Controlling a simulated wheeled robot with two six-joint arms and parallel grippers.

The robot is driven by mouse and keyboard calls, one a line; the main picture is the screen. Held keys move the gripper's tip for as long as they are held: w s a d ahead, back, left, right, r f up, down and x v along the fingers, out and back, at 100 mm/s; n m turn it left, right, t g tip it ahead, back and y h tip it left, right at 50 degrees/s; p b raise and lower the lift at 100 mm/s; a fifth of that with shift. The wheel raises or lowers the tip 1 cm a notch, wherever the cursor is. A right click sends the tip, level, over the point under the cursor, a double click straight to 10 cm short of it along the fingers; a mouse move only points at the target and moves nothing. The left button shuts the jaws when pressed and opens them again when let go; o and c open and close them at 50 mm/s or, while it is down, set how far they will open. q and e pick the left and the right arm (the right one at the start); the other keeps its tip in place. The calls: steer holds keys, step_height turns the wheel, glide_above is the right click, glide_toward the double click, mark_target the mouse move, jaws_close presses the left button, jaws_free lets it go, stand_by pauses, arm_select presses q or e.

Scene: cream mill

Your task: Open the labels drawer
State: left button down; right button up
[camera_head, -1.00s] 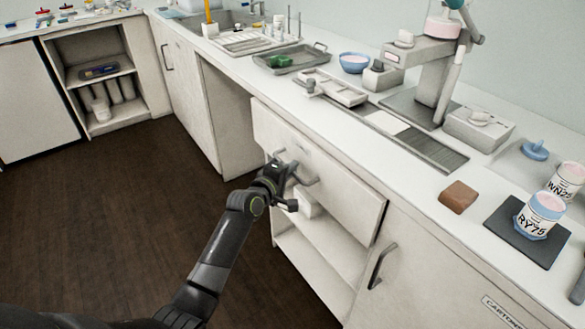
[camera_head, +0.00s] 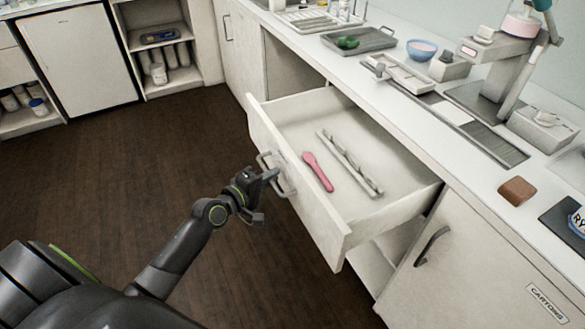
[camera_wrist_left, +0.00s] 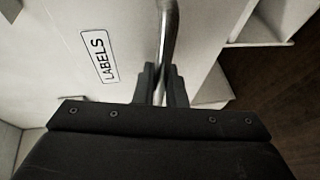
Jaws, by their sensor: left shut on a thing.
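The labels drawer (camera_head: 338,228) stands well out from the counter front in the head view. Inside it lie a pink spoon-like tool (camera_head: 318,172) and a long pale strip-like item (camera_head: 350,164). My left gripper (camera_head: 270,178) is at the drawer's metal bar handle (camera_head: 284,184). In the left wrist view the left gripper's fingers (camera_wrist_left: 160,85) are shut on the handle (camera_wrist_left: 169,30), beside the LABELS plate (camera_wrist_left: 99,56) on the drawer front. My right gripper is not in view.
Below the drawer is an open shelf space (camera_head: 368,268). A cupboard door marked CARTONS (camera_head: 470,275) is to the right. The counter holds a tray (camera_head: 358,40), a blue bowl (camera_head: 421,50) and a brown block (camera_head: 517,191). The dark floor (camera_head: 130,160) in front is clear.

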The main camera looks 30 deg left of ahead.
arm_select(q)
steer(key=s+a, duration=0.1)
steer(key=s, duration=0.1)
steer(key=s+a, duration=0.2)
steer(key=shift+s+a, duration=0.2)
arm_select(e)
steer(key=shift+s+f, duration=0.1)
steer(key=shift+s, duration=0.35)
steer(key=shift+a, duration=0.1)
arm_select(q)
steer(key=c, duration=1.5)
jaws_free()
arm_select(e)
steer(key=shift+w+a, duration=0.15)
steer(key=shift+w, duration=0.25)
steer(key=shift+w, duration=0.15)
